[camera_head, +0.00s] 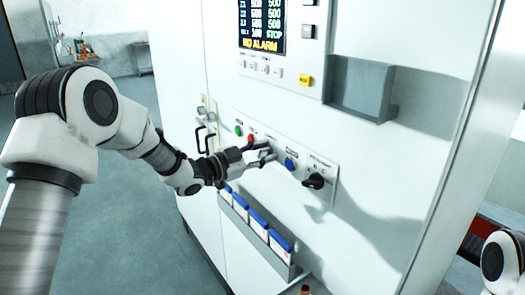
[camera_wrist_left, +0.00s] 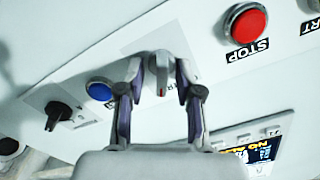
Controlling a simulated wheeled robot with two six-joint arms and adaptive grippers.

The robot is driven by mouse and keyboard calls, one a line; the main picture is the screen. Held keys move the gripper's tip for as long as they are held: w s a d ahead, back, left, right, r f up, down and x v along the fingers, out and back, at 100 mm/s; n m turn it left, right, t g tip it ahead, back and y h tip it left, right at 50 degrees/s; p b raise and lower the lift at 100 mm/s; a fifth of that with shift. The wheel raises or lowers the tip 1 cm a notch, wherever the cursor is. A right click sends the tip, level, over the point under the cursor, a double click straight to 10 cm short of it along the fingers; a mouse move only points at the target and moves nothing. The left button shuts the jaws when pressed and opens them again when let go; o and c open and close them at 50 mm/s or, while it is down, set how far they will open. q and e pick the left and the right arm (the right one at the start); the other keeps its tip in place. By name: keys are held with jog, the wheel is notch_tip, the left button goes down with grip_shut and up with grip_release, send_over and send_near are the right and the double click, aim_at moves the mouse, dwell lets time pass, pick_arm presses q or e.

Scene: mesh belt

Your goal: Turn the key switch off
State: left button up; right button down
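A small grey switch handle with a red mark (camera_wrist_left: 162,80), apparently the key switch, stands out from the white cabinet panel in the left wrist view. My left gripper's two fingers (camera_wrist_left: 160,85) are on either side of it, apart, with a narrow gap visible to the handle. In the head view my left gripper (camera_head: 262,153) is at the panel between the red button and the blue button, and its fingers hide most of the switch there. The switch's position lettering is mostly covered. My right gripper is out of view.
A red STOP button (camera_wrist_left: 248,23) and a blue button (camera_wrist_left: 100,89) flank the switch closely. A black rotary knob (camera_head: 314,181) sits further right. A green button (camera_head: 238,130), a grey pocket (camera_head: 361,88) and a tray with blue-topped boxes (camera_head: 259,222) are also on the cabinet.

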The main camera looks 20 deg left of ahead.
pick_arm(q)
jog(key=shift+a, duration=0.1)
grip_shut()
jog(key=shift+s, duration=0.1)
jog(key=shift+n, duration=0.4)
jog(key=n+p, duration=0.1)
jog(key=n, duration=0.1)
jog(key=n+p, duration=0.1)
jog(key=n, duration=0.2)
jog(key=shift+a+r+n+p, duration=0.15)
jog(key=shift+n+p, duration=0.15)
jog(key=shift+p, duration=0.1)
jog(key=n+p, duration=0.1)
jog(key=n, duration=0.1)
jog(key=n+p, duration=0.1)
jog(key=n, duration=0.2)
jog(key=shift+w+a+n, duration=0.1)
jog(key=shift+w+n, duration=0.1)
jog(key=shift+n, duration=0.1)
grip_release()
